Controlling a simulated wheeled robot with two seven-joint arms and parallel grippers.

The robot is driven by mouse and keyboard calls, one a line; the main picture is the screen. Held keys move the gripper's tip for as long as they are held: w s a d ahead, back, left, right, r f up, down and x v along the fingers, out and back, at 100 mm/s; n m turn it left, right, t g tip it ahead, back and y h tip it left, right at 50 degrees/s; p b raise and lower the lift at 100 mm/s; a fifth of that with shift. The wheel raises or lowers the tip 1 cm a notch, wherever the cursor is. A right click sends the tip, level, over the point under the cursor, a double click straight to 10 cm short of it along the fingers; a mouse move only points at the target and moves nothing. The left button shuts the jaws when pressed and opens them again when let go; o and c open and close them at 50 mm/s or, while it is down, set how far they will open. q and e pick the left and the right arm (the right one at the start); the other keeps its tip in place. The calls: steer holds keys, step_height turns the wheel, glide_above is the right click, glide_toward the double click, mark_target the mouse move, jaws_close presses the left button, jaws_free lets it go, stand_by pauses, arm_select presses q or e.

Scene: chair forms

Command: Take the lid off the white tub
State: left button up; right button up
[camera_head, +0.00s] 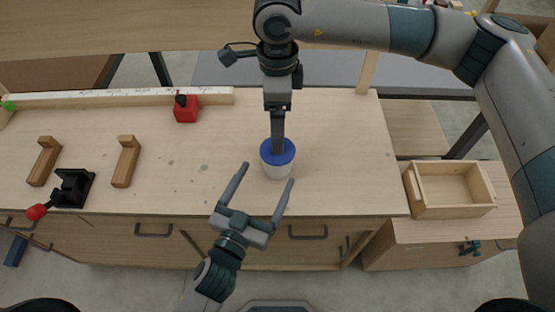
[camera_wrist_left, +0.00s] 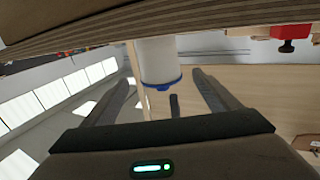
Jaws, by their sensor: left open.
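The white tub (camera_head: 277,171) stands on the workbench near its front edge with its blue lid (camera_head: 287,158) on top. In the left wrist view the tub (camera_wrist_left: 160,60) and lid (camera_wrist_left: 160,85) appear upside down, between my left fingers. My left gripper (camera_head: 268,172) is open, its two fingers spread in front of the tub and pointing towards it; it holds nothing. My right gripper (camera_head: 278,148) comes down from above onto the lid. Its fingers line up one behind the other, so their gap is hidden.
A red block (camera_head: 186,109) sits by a long pale rail (camera_head: 110,97) at the back. An open wooden box (camera_head: 455,190) stands at right. The bench around the tub is clear.

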arm_select(q)
steer(key=x, duration=0.8)
steer(key=shift+w+d, duration=0.1)
steer(key=shift+w, duration=0.05)
steer(key=c, duration=1.5)
steer(key=shift+c, duration=0.4)
arm_select(e)
steer(key=shift+o, duration=0.9)
steer(key=a+r+n+h, duration=0.1)
steer(key=a+r+n, duration=0.1)
steer(key=s+a+r+n+t+h, duration=0.1)
steer(key=a+r+h, duration=0.1)
steer(key=shift+s+n, duration=0.15)
steer(key=shift+n, duration=0.25)
steer(key=shift+d+f, duration=0.1)
steer(key=shift+f, duration=0.1)
steer(key=x, duration=1.1)
steer(key=shift+d+f, duration=0.25)
steer(key=shift+f, duration=0.05)
